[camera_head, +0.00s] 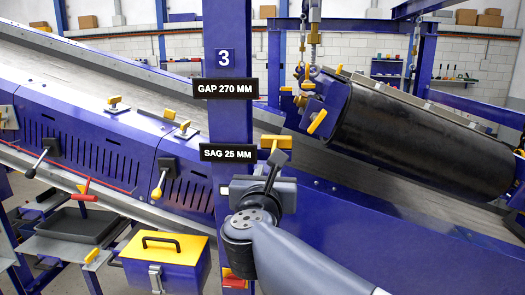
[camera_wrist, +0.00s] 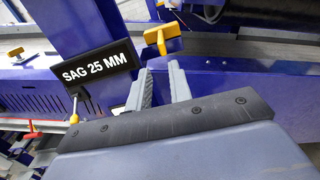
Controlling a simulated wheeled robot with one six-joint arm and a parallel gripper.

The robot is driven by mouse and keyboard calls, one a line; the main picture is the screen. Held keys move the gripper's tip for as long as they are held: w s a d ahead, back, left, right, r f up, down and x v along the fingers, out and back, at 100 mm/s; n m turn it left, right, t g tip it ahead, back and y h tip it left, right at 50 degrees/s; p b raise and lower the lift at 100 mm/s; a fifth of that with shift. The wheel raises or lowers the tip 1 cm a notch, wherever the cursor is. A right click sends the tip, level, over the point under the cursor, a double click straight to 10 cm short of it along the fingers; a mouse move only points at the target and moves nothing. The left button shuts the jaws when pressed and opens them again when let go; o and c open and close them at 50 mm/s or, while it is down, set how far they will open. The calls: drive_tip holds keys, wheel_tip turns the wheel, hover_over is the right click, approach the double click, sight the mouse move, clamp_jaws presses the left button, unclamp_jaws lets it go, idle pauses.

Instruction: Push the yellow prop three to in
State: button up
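A yellow T-shaped handle (camera_head: 276,141) sits just right of the blue post (camera_head: 229,120) marked 3. I take it to be prop three, but no label on it shows. In the wrist view the yellow handle (camera_wrist: 163,38) stands just beyond the fingertips, its stem pointing down between them. My gripper (camera_head: 276,160) is raised in front of the blue frame, just below the handle. In the wrist view the two grey fingers of my gripper (camera_wrist: 158,68) are apart with nothing between them. Whether a fingertip touches the handle cannot be told.
Signs "GAP 270 MM" (camera_head: 225,88) and "SAG 25 MM" (camera_head: 228,153) hang on the post. A large black drum (camera_head: 420,140) hangs at right over the sloping conveyor. Other yellow handles and a red lever (camera_head: 84,192) are at left. A yellow-lidded blue toolbox (camera_head: 165,260) stands below.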

drive_tip(key=w+p, duration=0.2)
drive_tip(key=w, duration=0.8)
drive_tip(key=shift+d+p, duration=0.3)
drive_tip(key=shift+c, duration=0.3)
clamp_jaws()
drive_tip(key=shift+d, duration=0.1)
